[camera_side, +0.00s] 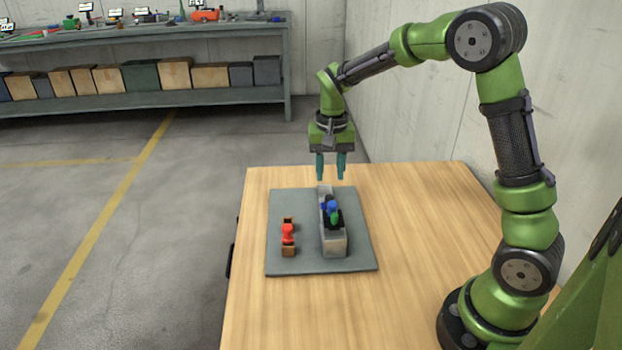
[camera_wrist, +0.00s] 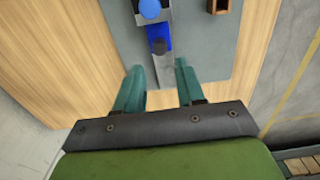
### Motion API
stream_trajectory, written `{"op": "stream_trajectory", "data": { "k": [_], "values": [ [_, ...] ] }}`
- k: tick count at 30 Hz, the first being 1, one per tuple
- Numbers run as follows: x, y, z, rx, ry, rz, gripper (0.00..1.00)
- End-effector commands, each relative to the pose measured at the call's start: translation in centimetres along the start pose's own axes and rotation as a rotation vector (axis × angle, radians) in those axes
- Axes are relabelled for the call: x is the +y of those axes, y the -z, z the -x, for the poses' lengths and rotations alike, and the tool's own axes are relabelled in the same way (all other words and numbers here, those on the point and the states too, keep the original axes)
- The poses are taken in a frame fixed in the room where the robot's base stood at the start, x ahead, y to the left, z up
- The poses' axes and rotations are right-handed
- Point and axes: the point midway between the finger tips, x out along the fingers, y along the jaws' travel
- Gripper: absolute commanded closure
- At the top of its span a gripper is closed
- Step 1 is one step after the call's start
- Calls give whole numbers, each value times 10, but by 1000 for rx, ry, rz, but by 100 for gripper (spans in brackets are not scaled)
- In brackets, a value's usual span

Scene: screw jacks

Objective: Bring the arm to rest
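My gripper (camera_side: 331,172) is open and empty, pointing down above the far edge of the grey plate. Its two teal fingers are apart in the wrist view (camera_wrist: 160,80), with nothing between them. On the plate (camera_side: 301,255) stands a grey channel-shaped holder (camera_side: 333,245) with blue, green and dark screw jack parts (camera_side: 332,208) in it. Left of it, a red screw jack part (camera_side: 288,232) sits between brown blocks (camera_side: 289,250). In the wrist view a blue round top (camera_wrist: 150,8) shows ahead of the fingers, partly cut off by the frame.
The wooden table (camera_side: 420,260) is clear right of the plate. A wall (camera_side: 420,120) runs behind the table's far edge. A workbench (camera_side: 150,40) with tools and several boxes stands across the floor at the back left.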

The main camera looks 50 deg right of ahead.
Motion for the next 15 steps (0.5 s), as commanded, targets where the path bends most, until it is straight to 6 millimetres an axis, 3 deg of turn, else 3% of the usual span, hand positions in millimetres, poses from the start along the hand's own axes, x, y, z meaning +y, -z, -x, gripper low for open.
{"op": "stream_trajectory", "data": {
  "k": [9,11,15],
  "values": [
    [0,-1,-4,3,3,30,62],
    [2,-10,-8,-8,10,53,62],
    [7,-40,13,21,88,131,62]
  ]
}}
